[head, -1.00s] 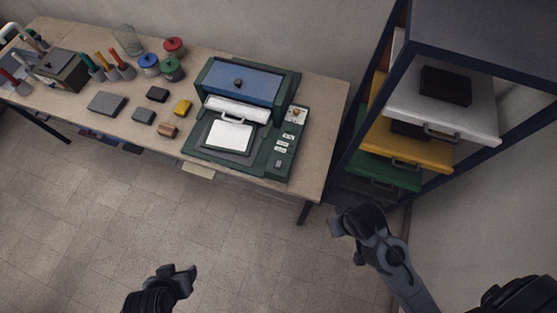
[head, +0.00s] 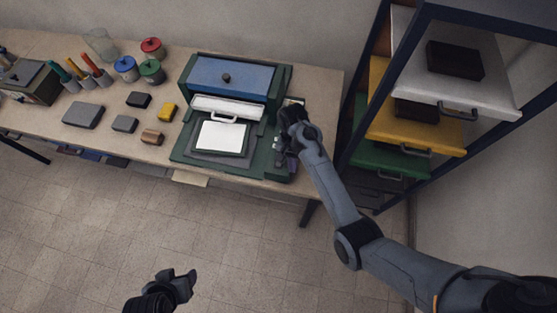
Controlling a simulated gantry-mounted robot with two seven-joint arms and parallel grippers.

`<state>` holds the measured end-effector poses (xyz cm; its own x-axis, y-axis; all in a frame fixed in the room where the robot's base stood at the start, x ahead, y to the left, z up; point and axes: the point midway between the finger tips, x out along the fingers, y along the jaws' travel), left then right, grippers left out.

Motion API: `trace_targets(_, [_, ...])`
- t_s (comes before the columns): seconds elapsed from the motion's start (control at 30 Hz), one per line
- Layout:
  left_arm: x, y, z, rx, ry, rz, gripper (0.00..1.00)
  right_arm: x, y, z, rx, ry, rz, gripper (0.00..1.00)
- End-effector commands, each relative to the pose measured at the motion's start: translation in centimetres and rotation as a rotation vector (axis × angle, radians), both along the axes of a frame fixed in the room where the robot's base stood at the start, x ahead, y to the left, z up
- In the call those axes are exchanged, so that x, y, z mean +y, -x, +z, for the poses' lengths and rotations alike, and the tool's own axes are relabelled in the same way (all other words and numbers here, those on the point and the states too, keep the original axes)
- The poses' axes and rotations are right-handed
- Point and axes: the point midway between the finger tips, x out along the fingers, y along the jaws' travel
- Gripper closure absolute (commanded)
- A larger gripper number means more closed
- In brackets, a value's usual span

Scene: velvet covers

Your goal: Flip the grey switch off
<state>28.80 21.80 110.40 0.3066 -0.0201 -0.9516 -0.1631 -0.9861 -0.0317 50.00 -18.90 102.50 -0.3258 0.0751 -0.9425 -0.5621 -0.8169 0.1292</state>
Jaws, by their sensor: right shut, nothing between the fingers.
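A green press-like machine (head: 262,168) with a blue lid (head: 235,77) stands on the table. Its control panel runs down the right side, with small pale switches (head: 278,147) partly showing at its left edge. My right gripper (head: 289,122) is shut and empty over the upper part of this panel. It hides the knob area and most of the switches. I cannot tell which one is grey, its position, or whether my fingers touch it. My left gripper (head: 180,283) hangs low at the bottom, over the floor and away from the table; whether its jaws are open is unclear.
The wooden table (head: 318,110) also holds several small blocks, lidded jars (head: 152,71) and pen cups to the left. A dark-framed shelf with grey, yellow and green drawers (head: 375,160) stands close on the right. The floor in front is clear.

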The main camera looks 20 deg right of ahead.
Motion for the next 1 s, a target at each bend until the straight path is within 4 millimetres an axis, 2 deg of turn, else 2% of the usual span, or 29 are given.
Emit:
trace_targets(0.03, [0.0, 0.0, -0.8, 0.000, -0.002, -0.002, 0.41, 0.5, -1.9, 1.1, -0.034, -0.009, 0.002, 1.00])
trace_targets(0.1, [0.1, 0.0, -1.2, -0.001, -0.004, -0.003, 0.41, 0.8, -4.0, 3.0, -0.079, -0.016, 0.003, 1.00])
trace_targets(0.2, [0.2, 0.0, -1.6, 0.000, -0.007, -0.005, 0.41, 1.3, -6.2, 5.3, -0.132, -0.024, 0.006, 1.00])
trace_targets(0.3, [0.2, 0.0, -1.8, 0.000, -0.008, -0.006, 0.41, 1.5, -7.5, 6.8, -0.166, -0.026, 0.007, 1.00])
trace_targets(0.53, [0.2, 0.0, -1.9, 0.000, -0.008, -0.006, 0.41, 1.4, -8.5, 8.1, -0.192, -0.027, 0.008, 1.00])
trace_targets(0.83, [0.0, 0.0, -1.9, 0.000, -0.002, -0.003, 0.41, 1.4, -8.4, 8.0, -0.191, -0.027, 0.007, 1.00])
trace_targets(1.0, [-0.1, 0.0, -1.7, 0.000, 0.004, 0.002, 0.41, 1.5, -8.2, 7.2, -0.189, -0.026, 0.008, 1.00])
